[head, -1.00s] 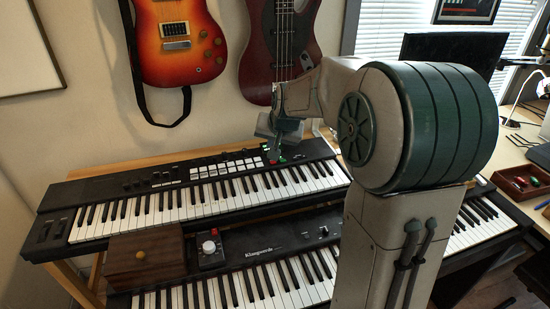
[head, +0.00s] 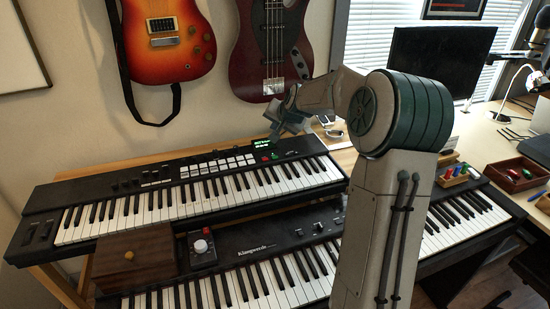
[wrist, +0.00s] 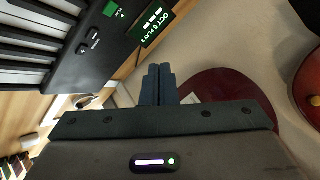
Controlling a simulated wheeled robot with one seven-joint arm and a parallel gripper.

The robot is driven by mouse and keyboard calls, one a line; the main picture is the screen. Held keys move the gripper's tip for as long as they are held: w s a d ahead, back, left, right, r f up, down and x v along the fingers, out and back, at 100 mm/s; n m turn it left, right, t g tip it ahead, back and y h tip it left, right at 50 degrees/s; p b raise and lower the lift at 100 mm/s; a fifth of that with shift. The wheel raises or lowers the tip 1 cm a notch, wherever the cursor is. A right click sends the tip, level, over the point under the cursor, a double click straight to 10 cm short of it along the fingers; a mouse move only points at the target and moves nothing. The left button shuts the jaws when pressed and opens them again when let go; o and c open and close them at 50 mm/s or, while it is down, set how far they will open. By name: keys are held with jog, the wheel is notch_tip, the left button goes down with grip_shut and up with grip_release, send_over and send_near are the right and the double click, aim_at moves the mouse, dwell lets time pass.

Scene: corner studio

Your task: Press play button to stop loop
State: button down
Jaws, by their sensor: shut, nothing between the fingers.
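The upper black keyboard (head: 60,200) carries a lit green display (head: 262,144) near its back right. A green button (head: 275,155) sits just below the display, with a red button (head: 265,159) to its left. In the wrist view, the green button (wrist: 110,9) is at the top edge, next to the display (wrist: 155,25), whose text seems to include "PLAY". My gripper (head: 278,127) is above and behind that panel end, apart from the buttons. Its fingers (wrist: 160,68) are shut together and empty in the wrist view.
Two guitars hang on the wall behind; the dark red one (head: 270,50) is close to my gripper. A monitor (head: 435,65) stands right.

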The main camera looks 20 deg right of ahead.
jog(key=shift+f+b, duration=2.9)
jog(key=shift+f, duration=1.45)
jog(key=shift+f+b, duration=0.45)
jog(key=shift+b, duration=0.05)
jog(key=shift+f+b, duration=0.3)
jog(key=shift+r+p, duration=0.45)
jog(key=shift+r, duration=0.3)
jog(key=shift+r+p, duration=1.45)
jog(key=shift+r, duration=1.05)
